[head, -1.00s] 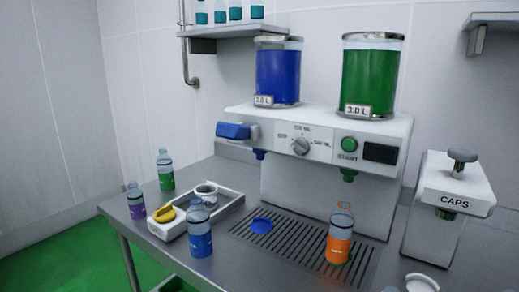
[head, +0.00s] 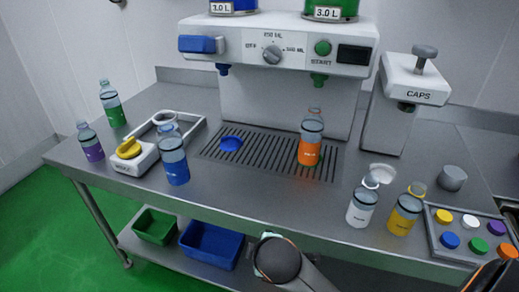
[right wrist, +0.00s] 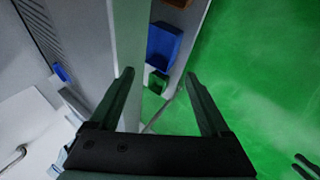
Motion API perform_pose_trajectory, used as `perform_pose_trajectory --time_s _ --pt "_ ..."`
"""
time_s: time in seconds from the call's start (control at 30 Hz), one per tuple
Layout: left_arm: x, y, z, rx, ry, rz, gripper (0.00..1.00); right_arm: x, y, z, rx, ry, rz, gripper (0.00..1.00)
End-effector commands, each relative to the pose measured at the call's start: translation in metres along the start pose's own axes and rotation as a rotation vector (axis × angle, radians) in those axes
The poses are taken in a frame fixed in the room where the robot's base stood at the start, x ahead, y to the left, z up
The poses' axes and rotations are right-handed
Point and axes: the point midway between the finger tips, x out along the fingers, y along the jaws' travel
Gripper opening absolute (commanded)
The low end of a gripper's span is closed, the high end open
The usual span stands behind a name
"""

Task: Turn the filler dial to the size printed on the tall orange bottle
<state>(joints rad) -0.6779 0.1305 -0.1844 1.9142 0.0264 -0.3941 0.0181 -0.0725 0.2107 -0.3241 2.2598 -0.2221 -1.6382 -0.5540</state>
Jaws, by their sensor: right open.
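The filler dial (head: 271,54) is a grey knob on the white filler's front, with marks for OFF, 250 ML and 500 ML around it. I cannot tell surely which mark it points at. The tall orange bottle (head: 311,145) stands upright on the drip grate (head: 262,152), below the nozzle under the green START button (head: 322,47). Its printed label is too small to read. My right gripper (right wrist: 159,73) is open and empty in the right wrist view, over the table edge and floor, away from the dial. My left gripper is not in view.
A blue bottle (head: 174,163) and a yellow-topped unit (head: 129,148) stand left. White (head: 363,206) and yellow (head: 405,212) bottles stand at the front right, beside a tray of caps (head: 436,238). The CAPS machine (head: 410,90) is right of the filler. A blue cap (head: 231,144) lies on the grate.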

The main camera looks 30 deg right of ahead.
Motion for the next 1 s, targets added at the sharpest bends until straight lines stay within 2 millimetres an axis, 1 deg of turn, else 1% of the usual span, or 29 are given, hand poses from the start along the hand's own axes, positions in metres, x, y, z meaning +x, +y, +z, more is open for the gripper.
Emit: perform_pose_trajectory --time_s 0.03,0.17,0.2,0.27,0.3,0.37,0.4,0.47,0.5,0.57,0.6,0.7,0.8,0.9,1.0 --pt "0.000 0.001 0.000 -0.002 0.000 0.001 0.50 -0.003 0.026 -0.014 -0.091 -0.007 0.065 0.81" --pt "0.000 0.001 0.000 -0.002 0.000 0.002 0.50 -0.015 0.086 -0.041 -0.334 -0.069 0.221 0.81" --pt "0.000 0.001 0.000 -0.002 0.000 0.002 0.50 -0.020 0.105 -0.049 -0.405 -0.096 0.272 0.81" --pt "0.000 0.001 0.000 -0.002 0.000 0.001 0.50 -0.030 0.134 -0.061 -0.508 -0.146 0.346 0.81" --pt "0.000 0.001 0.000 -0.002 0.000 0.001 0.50 -0.039 0.154 -0.068 -0.573 -0.184 0.396 0.81" --pt "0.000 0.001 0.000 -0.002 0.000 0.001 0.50 -0.054 0.183 -0.078 -0.665 -0.251 0.466 0.81" --pt "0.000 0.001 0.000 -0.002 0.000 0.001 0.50 -0.065 0.203 -0.084 -0.723 -0.302 0.513 0.81" --pt "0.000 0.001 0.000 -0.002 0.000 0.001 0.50 -0.084 0.231 -0.092 -0.800 -0.385 0.575 0.81" --pt "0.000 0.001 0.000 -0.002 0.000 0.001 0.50 -0.098 0.249 -0.096 -0.844 -0.444 0.612 0.81" --pt "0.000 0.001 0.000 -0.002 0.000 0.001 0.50 -0.118 0.273 -0.101 -0.901 -0.530 0.657 0.81" --pt "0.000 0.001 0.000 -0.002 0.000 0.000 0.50 -0.131 0.286 -0.103 -0.930 -0.586 0.681 0.81" --pt "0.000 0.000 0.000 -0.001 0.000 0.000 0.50 -0.158 0.312 -0.106 -0.984 -0.701 0.721 0.81" --pt "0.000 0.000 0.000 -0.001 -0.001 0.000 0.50 -0.175 0.327 -0.106 -1.012 -0.775 0.737 0.81" --pt "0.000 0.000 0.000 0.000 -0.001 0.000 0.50 -0.181 0.334 -0.106 -1.024 -0.808 0.742 0.81" --pt "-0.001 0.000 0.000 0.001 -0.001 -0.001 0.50 -0.178 0.342 -0.104 -1.027 -0.816 0.741 0.81"
